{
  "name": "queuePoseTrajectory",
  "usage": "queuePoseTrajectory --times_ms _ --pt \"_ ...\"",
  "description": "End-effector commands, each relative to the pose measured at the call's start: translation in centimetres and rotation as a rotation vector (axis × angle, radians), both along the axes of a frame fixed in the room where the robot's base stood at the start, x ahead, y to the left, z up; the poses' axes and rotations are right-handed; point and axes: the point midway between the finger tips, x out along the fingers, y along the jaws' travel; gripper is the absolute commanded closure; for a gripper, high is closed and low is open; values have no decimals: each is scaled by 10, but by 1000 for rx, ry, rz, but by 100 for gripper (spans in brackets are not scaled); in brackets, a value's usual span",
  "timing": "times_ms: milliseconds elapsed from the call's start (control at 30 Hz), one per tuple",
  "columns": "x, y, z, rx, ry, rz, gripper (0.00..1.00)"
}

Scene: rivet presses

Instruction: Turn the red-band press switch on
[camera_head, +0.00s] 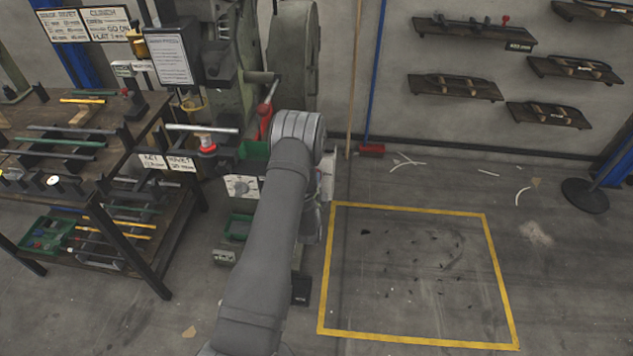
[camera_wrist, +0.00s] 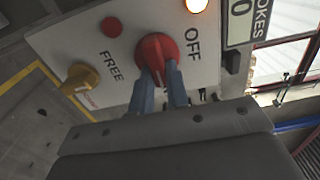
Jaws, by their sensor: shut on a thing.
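In the wrist view a red rotary switch (camera_wrist: 153,48) sits on a light control panel (camera_wrist: 75,43). The word OFF is printed to the right of the switch. My gripper (camera_wrist: 162,72) has its two blue fingers on either side of the switch's red grip and is shut on it. Part of the grip is hidden between the fingers. I cannot tell exactly which way its pointer faces. In the head view my arm's wrist is in front of the grey-green press (camera_head: 232,75), and my fingers and the switch are hidden there.
On the panel are a yellow knob (camera_wrist: 77,77) near the word FREE, a small red button (camera_wrist: 111,27) and a lit lamp (camera_wrist: 196,5). A strokes plate (camera_wrist: 240,22) is at right. A loaded workbench (camera_head: 120,185) stands left of the press. Yellow-taped floor (camera_head: 415,275) lies right.

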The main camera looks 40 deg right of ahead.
Motion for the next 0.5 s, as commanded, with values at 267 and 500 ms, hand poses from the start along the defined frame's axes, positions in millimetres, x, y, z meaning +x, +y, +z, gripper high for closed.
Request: queuePoseTrajectory --times_ms 267,500 --pt "0 1 -1 2 1 0 74" --pt "0 0 0 1 1 0 64"
